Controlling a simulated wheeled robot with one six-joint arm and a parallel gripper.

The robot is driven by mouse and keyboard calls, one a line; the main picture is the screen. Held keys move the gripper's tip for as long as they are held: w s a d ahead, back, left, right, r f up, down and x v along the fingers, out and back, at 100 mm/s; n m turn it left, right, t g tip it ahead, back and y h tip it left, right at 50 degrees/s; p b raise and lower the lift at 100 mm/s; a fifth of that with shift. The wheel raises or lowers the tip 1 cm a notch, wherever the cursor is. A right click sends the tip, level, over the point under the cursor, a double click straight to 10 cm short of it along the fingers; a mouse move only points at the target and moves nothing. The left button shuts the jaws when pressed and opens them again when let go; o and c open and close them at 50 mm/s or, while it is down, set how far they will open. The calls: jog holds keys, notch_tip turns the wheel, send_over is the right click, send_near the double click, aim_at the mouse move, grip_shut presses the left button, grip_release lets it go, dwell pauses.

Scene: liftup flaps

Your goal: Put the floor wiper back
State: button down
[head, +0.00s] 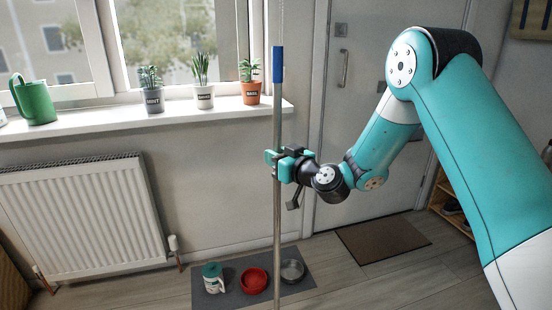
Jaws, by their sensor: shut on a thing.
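The floor wiper (278,120) shows as a long upright grey pole with a blue grip at its top. Its lower end runs out of the bottom of the head view, so its wiper head is hidden. The pole stands nearly vertical in the picture. No holder for the wiper can be made out.
A window sill (130,115) bears a green watering can (34,103) and several potted plants. A radiator (85,215) stands at left. A grey mat (213,298) on the floor holds a red bowl (254,281), a metal bowl (292,270) and a container (212,278). A door (345,120) and brown doormat (383,238) lie right.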

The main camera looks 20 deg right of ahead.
jog(key=shift+f+b, duration=0.15)
jog(key=shift+b, duration=0.15)
jog(key=c, duration=0.9)
grip_release()
jog(key=shift+c, duration=0.2)
